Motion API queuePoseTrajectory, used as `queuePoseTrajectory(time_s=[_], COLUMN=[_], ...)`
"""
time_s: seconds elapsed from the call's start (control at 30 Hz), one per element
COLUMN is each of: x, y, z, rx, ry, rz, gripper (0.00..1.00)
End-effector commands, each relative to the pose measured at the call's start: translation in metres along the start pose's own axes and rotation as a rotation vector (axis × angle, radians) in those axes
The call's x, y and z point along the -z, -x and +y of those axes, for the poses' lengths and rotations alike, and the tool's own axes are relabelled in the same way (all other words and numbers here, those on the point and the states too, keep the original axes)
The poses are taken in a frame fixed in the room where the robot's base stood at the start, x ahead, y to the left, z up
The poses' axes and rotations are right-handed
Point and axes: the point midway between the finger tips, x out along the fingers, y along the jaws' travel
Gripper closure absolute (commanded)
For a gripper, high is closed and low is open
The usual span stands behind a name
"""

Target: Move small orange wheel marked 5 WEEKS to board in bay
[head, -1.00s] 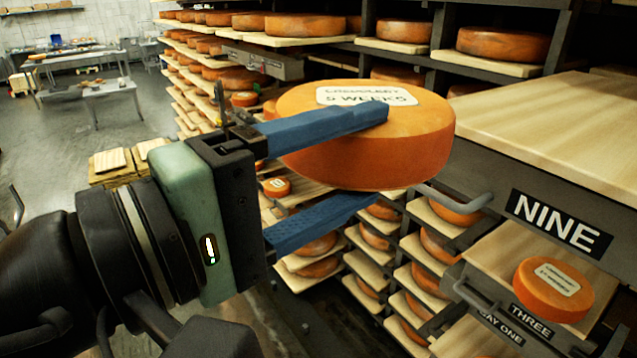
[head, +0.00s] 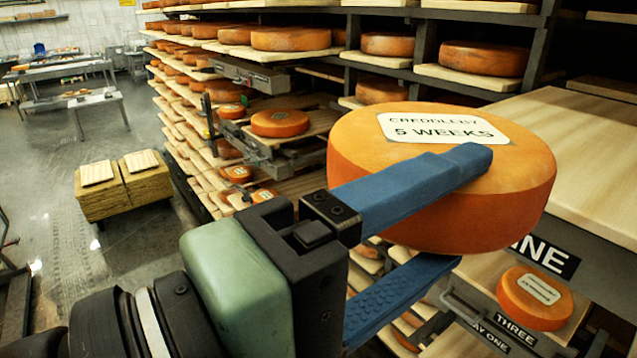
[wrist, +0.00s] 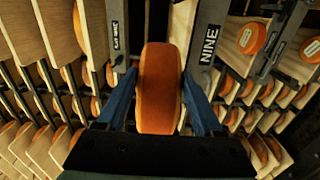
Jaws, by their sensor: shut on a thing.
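A small orange wheel (head: 440,175) with a white label reading 5 WEEKS is held between the blue fingers of my gripper (head: 420,230). One finger lies over its top face and the other is under it. In the wrist view the wheel (wrist: 160,88) stands between the two fingers (wrist: 158,105). The wheel is in the air in front of the shelves, its top face roughly level. To its right is a wooden board (head: 580,130) on a pull-out tray whose sign ends in NE in the head view. The wrist view shows the sign NINE (wrist: 209,45).
Below right, a labelled wheel (head: 535,297) sits on a tray marked THREE. Loaded shelves stand behind. A stack with two boards (head: 122,185) stands on open floor at the left.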

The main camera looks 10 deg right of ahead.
Motion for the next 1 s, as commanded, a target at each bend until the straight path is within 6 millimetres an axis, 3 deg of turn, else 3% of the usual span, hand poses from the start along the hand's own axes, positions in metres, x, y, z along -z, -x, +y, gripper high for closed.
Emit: queuePoseTrajectory(time_s=[1.0], x=[-0.001], y=[-0.086], z=[0.003], rx=[-0.011], ry=[-0.006], rz=[-0.001], gripper=[1.00])
